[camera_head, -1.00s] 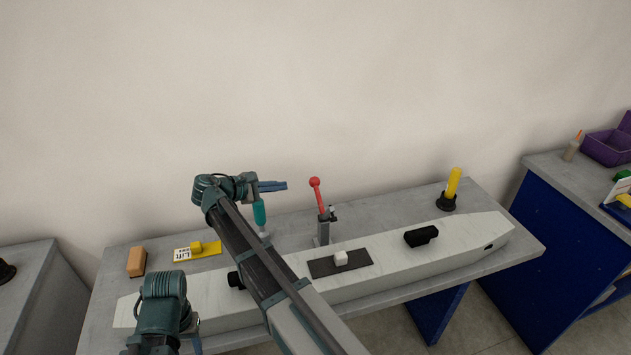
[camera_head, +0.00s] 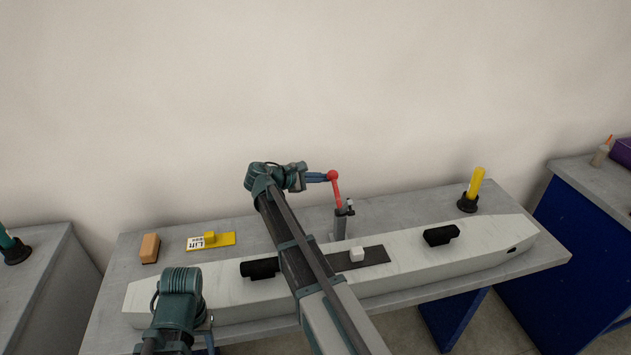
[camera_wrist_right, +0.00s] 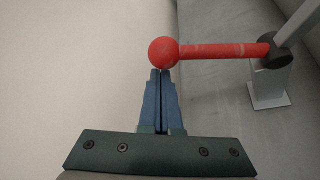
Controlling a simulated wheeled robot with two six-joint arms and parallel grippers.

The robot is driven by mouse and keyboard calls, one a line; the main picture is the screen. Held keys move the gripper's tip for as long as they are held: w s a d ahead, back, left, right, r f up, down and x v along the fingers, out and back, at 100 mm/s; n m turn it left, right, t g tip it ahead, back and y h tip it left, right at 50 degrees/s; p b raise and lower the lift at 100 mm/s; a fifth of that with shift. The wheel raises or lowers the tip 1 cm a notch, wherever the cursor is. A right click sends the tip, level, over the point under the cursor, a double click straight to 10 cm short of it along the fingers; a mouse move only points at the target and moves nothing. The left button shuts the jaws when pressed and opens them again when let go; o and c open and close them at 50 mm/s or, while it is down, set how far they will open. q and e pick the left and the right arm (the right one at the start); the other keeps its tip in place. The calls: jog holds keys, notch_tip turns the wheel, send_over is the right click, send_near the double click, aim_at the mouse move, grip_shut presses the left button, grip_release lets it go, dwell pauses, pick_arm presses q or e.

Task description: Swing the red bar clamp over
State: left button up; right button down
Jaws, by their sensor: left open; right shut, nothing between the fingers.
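The red bar clamp stands behind the white beam, its red lever (camera_head: 336,190) upright with a slight lean left and a ball knob on top. Its grey post (camera_head: 340,222) stands on the bench. My right gripper (camera_head: 328,177) is shut and empty, fingertips at the left side of the knob. In the right wrist view the blue fingertips (camera_wrist_right: 161,73) lie right at the red ball (camera_wrist_right: 163,52), seemingly touching it; the red lever (camera_wrist_right: 225,50) runs right to a dark pivot. My left gripper (camera_head: 209,341) is open, low at the left front, mostly hidden.
Blue cart (camera_head: 575,240) is at right.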

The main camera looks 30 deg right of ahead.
jog(key=shift+r, duration=0.15)
dwell(0.3)
jog(key=shift+s+r+t, duration=0.15)
jog(key=shift+r+t, duration=0.05)
jog(key=shift+t, duration=0.1)
jog(key=shift+s+r+m, duration=0.1)
jog(key=shift+r+m, duration=0.05)
jog(key=shift+m, duration=0.15)
jog(key=s+a+r+m+t+h+b, duration=0.1)
jog(key=s+a+r+m+t+h, duration=0.1)
jog(key=s+r+m, duration=0.4)
jog(key=s+m+t+h, duration=0.1)
jog(key=s+h, duration=0.1)
jog(key=s, duration=0.1)
jog(key=shift+r+b, duration=0.3)
jog(key=shift+r, duration=0.05)
jog(key=shift+a, duration=0.1)
jog(key=shift+s, duration=0.1)
dwell(0.6)
